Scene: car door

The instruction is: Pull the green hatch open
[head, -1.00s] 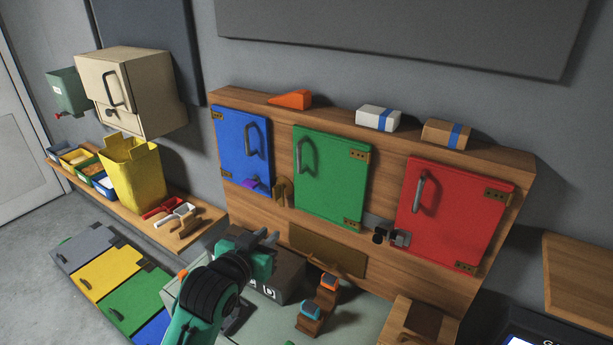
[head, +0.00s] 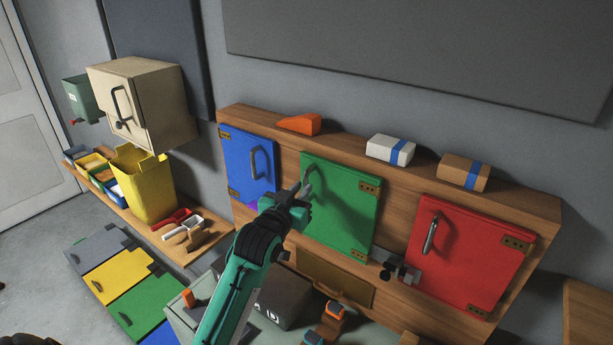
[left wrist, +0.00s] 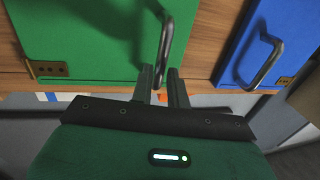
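The green hatch (head: 345,210) sits closed in the wooden panel, with brass hinges on its right edge and a grey bar handle (head: 308,181) near its left edge. My left gripper (head: 301,190) is at this handle in the head view. In the left wrist view the hatch (left wrist: 85,40) fills the upper left. The lower end of its handle (left wrist: 165,50) lies between the fingertips of my left gripper (left wrist: 161,80). The fingers are apart, with gaps beside the bar, so the gripper looks open around it. My right gripper is not in view.
The blue hatch (head: 247,165) is left of the green one and the red hatch (head: 468,252) right of it, both closed. A metal latch (head: 402,269) sits beside the red hatch. Several blocks lie on the panel's top. A dark box (head: 283,300) stands below.

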